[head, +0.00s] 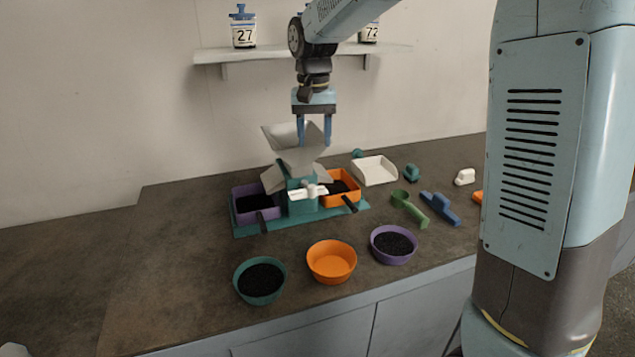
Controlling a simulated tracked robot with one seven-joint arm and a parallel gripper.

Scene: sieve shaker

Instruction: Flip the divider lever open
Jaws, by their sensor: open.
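The divider (302,202) stands on a teal base plate on the counter, with a pale hopper (295,150) on top and a teal body below. A white lever (309,191) is on the front of the body and looks roughly level. My gripper (314,142) points down with its two blue fingers apart and empty. It overlaps the hopper in the picture, above the lever; I cannot tell its exact distance from the hopper. A purple pan (270,211) with dark grains sits left of the body, and an orange pan (349,199) with dark grains sits right.
In front stand a teal bowl (244,288) and a purple bowl (394,260), both with dark grains, and an empty orange bowl (331,281). A white scoop tray (375,183), green scoop (403,199) and blue tool (440,209) lie right.

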